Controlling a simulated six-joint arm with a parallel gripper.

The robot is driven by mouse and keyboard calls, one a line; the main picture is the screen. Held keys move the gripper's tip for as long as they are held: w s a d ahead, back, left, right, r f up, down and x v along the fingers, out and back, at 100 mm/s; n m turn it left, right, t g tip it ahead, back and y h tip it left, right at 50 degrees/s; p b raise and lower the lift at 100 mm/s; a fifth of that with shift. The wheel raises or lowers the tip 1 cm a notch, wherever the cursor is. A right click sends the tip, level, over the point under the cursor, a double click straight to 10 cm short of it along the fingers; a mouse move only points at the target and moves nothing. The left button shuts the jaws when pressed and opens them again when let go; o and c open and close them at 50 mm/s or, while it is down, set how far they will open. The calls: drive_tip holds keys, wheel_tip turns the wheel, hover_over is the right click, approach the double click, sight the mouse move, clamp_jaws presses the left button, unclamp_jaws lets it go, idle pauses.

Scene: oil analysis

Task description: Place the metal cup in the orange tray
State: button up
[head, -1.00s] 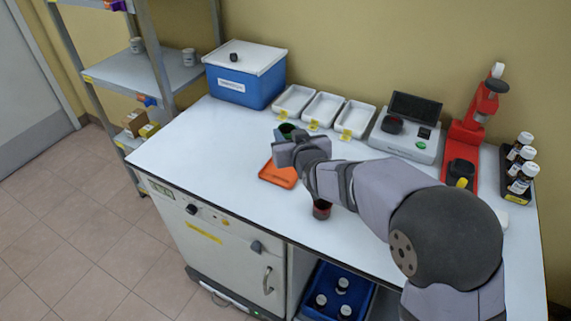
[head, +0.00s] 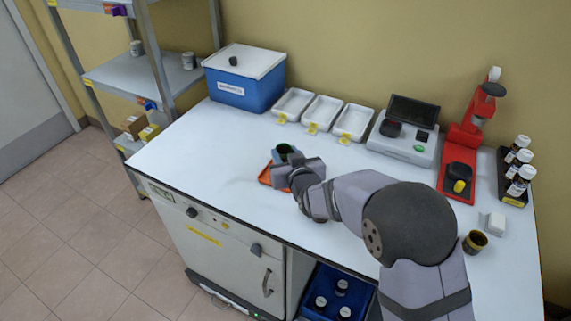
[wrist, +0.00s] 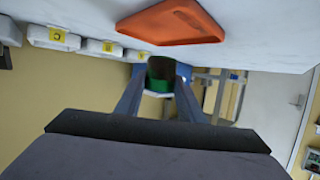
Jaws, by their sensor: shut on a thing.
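The orange tray (head: 264,176) lies on the white bench, partly hidden by my gripper and the cup in the head view. In the wrist view, where the scene looks turned over, the tray (wrist: 165,24) appears empty. My gripper (head: 284,160) is shut on the metal cup (head: 279,157), which has a green inside. The fingers (wrist: 160,92) also show on both sides of the cup (wrist: 160,68) in the wrist view. In the head view the cup overlaps the tray's back part; the gap between them cannot be told.
White trays (head: 322,113) stand behind the gripper, beside a blue box (head: 243,90). At the right are an analyser (head: 403,145), a red stand (head: 461,157), bottles (head: 521,180) and a brown container (head: 474,242). The bench's left part is clear.

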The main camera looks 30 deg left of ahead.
drive_tip(key=shift+f+p, duration=0.35)
drive_tip(key=shift+f, duration=1.65)
drive_tip(key=shift+f, duration=0.1)
drive_tip(key=shift+f, duration=0.15)
drive_tip(key=o, duration=1)
drive_tip(key=shift+o, duration=0.2)
drive_tip(key=shift+r, duration=0.2)
drive_tip(key=shift+r, duration=0.15)
drive_tip(key=shift+s+d, duration=0.2)
drive_tip(key=shift+s, duration=0.05)
drive_tip(key=b+v, duration=0.3)
drive_tip(key=v, duration=0.8)
drive_tip(key=shift+s+d+r, duration=0.1)
drive_tip(key=shift+s, duration=0.05)
